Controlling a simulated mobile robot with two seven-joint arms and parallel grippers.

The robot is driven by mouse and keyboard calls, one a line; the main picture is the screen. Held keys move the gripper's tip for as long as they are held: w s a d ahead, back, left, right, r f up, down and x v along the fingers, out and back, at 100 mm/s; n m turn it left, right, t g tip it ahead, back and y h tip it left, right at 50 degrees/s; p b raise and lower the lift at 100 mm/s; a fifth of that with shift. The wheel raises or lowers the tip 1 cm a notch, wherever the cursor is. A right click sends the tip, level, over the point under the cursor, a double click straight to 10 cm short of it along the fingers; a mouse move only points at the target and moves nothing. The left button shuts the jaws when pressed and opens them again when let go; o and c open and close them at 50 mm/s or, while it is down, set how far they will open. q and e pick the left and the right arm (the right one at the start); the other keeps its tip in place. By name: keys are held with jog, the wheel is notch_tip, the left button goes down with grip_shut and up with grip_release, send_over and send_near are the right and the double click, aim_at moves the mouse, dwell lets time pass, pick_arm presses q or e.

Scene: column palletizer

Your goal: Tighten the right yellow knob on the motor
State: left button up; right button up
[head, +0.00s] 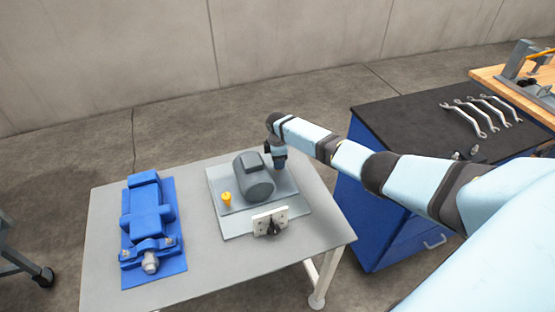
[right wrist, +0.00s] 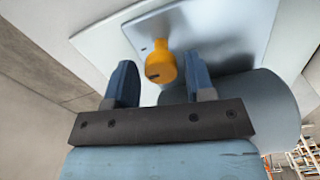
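The grey motor (head: 254,177) stands on a grey plate (head: 213,182) on the table. One yellow knob (head: 227,198) shows on the plate left of the motor. My right gripper (head: 280,163) points down at the motor's right side in the head view, where no knob can be seen. In the right wrist view a yellow knob (right wrist: 162,68) shows between the two spread blue fingers of my right gripper (right wrist: 160,62). There are gaps on both sides of the knob, so the gripper is open and not holding it. My left gripper is out of view.
A white bracket with a dark fitting (head: 270,222) is in front of the motor. A blue machine (head: 148,212) sits at the left of the light grey table (head: 210,272). A blue cabinet (head: 375,215) with several wrenches (head: 464,121) on its dark top stands to the right.

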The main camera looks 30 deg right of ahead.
jog(key=shift+o, duration=0.4)
jog(key=shift+r, duration=0.3)
notch_tip(320, 180, up, 13)
jog(key=shift+r, duration=0.15)
jog(key=shift+s, duration=0.1)
dwell(0.3)
